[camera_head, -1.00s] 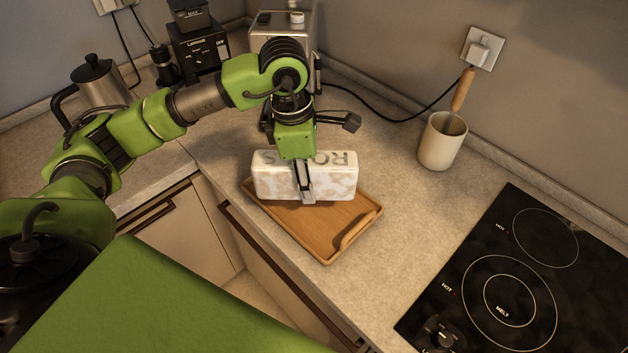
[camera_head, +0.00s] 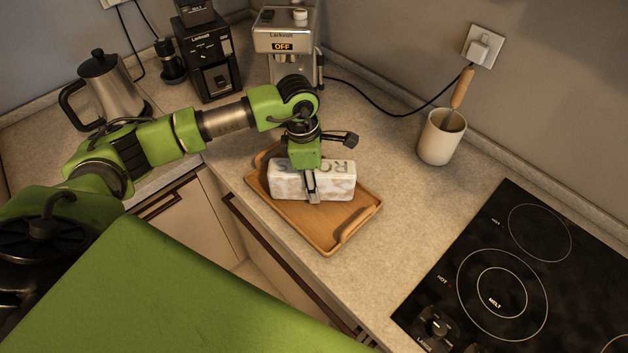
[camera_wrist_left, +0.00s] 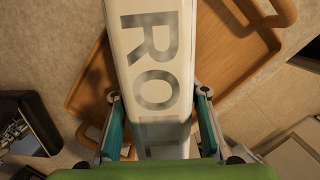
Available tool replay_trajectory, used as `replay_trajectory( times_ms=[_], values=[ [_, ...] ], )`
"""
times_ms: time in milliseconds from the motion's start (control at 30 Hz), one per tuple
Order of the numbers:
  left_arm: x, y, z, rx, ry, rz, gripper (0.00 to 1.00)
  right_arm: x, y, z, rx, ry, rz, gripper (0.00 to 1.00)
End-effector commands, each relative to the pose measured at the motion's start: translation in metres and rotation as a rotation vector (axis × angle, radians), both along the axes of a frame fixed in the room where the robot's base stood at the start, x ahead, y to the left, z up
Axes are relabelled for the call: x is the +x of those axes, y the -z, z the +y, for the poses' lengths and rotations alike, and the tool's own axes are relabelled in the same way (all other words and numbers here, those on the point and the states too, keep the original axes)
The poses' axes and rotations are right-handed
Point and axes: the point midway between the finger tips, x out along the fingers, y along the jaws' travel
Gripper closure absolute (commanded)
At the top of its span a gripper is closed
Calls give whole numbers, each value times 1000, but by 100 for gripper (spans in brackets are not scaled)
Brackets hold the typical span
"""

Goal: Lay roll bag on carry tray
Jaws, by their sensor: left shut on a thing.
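The roll bag (camera_head: 284,182) is a long white block-shaped bag with grey letters. It also shows in the left wrist view (camera_wrist_left: 152,60), running away between the fingers. My left gripper (camera_head: 312,196) is shut on the bag around its middle, from above. The carry tray (camera_head: 325,236) is a wooden tray with raised handles; it shows on both sides of the bag in the left wrist view (camera_wrist_left: 222,72). The bag is level over the tray, low; I cannot tell whether its underside touches the tray. My right gripper is in neither view.
A black hob (camera_head: 500,280) lies to the right. A cream utensil cup (camera_head: 441,138) stands behind it. A coffee machine (camera_head: 284,45), a grinder (camera_head: 207,62) and a kettle (camera_head: 108,88) stand at the back. Counter between tray and hob is clear.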

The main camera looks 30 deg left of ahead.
Motion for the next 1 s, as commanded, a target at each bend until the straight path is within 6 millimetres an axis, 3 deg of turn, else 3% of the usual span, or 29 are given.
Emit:
replay_trajectory(
  times_ms=[67,100,167,633,1000],
  values=[
    [0,3,0,0,0,-1,93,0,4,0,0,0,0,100],
    [0,4,0,0,0,0,56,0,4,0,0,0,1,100],
    [0,2,0,0,0,0,42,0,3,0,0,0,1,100],
    [1,-5,1,0,-1,-2,42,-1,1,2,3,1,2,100],
    [-3,-79,9,-1,-2,-6,42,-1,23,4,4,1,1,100]
  ],
)
